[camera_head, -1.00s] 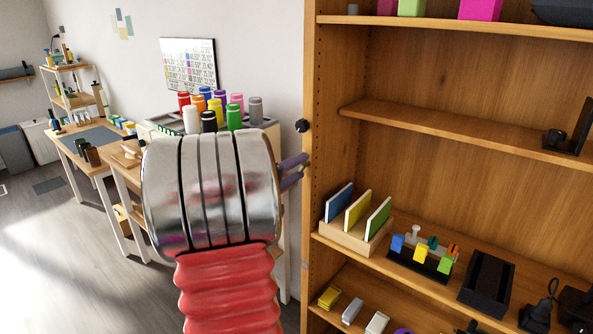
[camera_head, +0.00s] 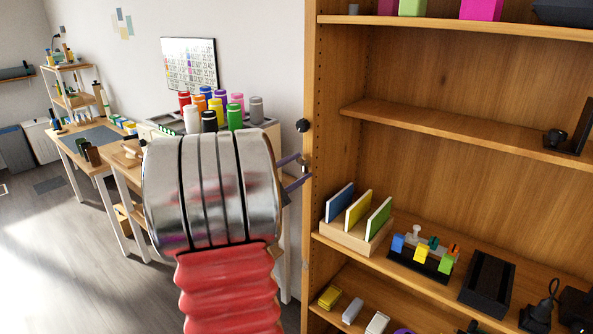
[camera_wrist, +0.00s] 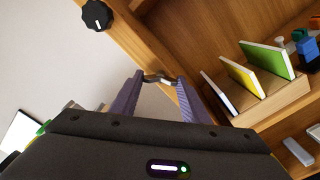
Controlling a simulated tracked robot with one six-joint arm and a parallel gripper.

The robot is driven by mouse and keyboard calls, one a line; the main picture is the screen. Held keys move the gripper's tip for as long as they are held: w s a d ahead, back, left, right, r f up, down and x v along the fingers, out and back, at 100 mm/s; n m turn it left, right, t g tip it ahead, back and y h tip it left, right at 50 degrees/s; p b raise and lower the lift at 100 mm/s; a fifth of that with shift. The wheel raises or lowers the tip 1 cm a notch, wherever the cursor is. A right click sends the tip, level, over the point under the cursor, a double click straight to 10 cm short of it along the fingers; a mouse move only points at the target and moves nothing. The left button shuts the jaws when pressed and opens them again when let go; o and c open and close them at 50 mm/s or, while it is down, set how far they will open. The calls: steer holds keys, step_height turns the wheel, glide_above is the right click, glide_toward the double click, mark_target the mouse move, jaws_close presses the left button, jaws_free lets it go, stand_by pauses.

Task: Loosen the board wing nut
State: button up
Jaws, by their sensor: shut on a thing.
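The wing nut (camera_wrist: 160,78) is a small metal piece at the front edge of the wardrobe's side panel (camera_wrist: 150,50). In the wrist view it sits between the tips of my two purple fingers. My gripper (camera_wrist: 160,84) is shut on it, one finger on each side. In the head view my gripper (camera_head: 302,169) shows beside the panel edge, with the small nut (camera_head: 304,165) at its tips. My silver and red arm hides much of the area left of the panel. A board behind the nut cannot be made out clearly.
A black round knob (camera_head: 302,126) sticks out from the panel edge just above my gripper; it also shows in the wrist view (camera_wrist: 96,15). Right of the panel, a wooden holder (camera_head: 352,238) with coloured boards stands on a shelf. Paint bottles (camera_head: 209,121) stand behind my arm.

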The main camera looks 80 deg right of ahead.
steer(key=n, duration=1.2)
steer(key=shift+w, duration=0.15)
steer(key=shift+r, duration=0.1)
stand_by(0.3)
steer(key=o, duration=0.8)
steer(key=shift+o, duration=1.4)
steer(key=v, duration=1.3)
steer(key=shift+w+a, duration=0.15)
steer(key=shift+a, duration=0.2)
